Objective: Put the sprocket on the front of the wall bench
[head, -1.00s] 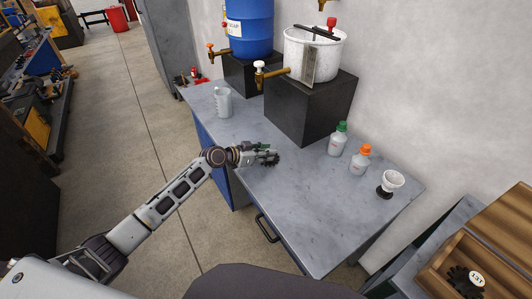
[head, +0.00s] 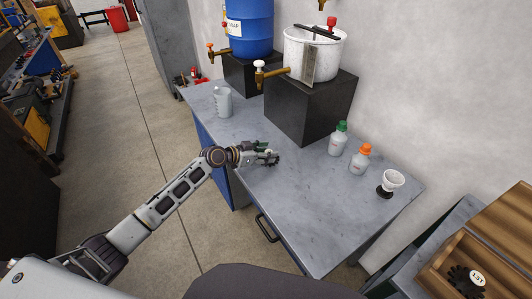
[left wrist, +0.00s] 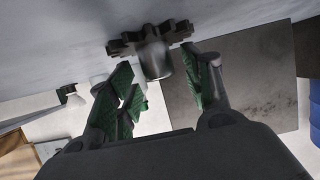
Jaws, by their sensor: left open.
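The sprocket (head: 276,160) is a small dark toothed wheel at the front part of the grey wall bench (head: 290,202). In the left wrist view the sprocket (left wrist: 153,42) shows its teeth against the bench surface and its round hub pointing toward my gripper. My left gripper (head: 267,151) is open at the sprocket. In the left wrist view its green-padded fingers (left wrist: 165,88) stand apart on either side of the hub, with gaps visible. The sprocket looks flat on the bench top, though its underside is hidden. My right gripper is not in view.
A clear jug (head: 223,102) stands left on the bench. A black block (head: 300,108) carries a white tapped pot (head: 312,55). Two bottles (head: 338,140) and a white cup on a dark base (head: 393,181) stand at right. A wooden tray (head: 500,235) holds another dark gear.

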